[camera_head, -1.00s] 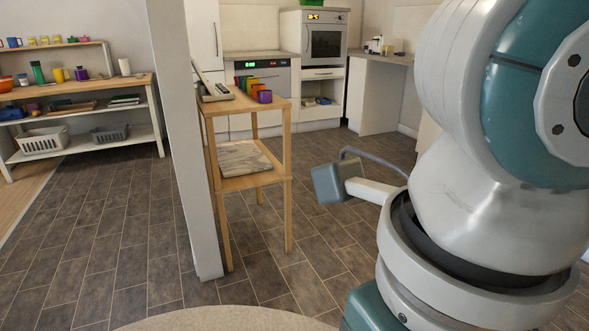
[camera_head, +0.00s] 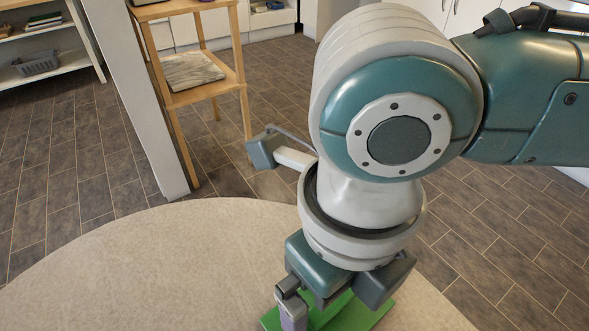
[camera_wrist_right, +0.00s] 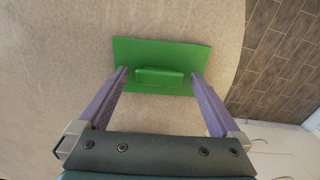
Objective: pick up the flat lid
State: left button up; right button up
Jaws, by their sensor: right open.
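The flat lid (camera_head: 355,318) is a green rectangular plate lying on a round beige surface, partly hidden by my right gripper in the head view. In the right wrist view the lid (camera_wrist_right: 160,54) shows whole, with a raised bar handle (camera_wrist_right: 160,77) in its middle. My right gripper (camera_wrist_right: 160,76) is open, with its two purple fingers on either side of the handle and apart from it. In the head view my right gripper (camera_head: 312,312) is over the lid's left part, with one fingertip cut off by the lower edge. My left gripper is not in view.
The round beige tabletop (camera_head: 150,260) is bare around the lid. Beyond it are dark floor tiles and a wooden shelf stand (camera_head: 205,80) with a patterned board on its lower shelf. A white post (camera_head: 135,90) stands left of the stand.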

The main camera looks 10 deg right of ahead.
jog(key=c, duration=1.3)
jog(key=shift+r, duration=0.15)
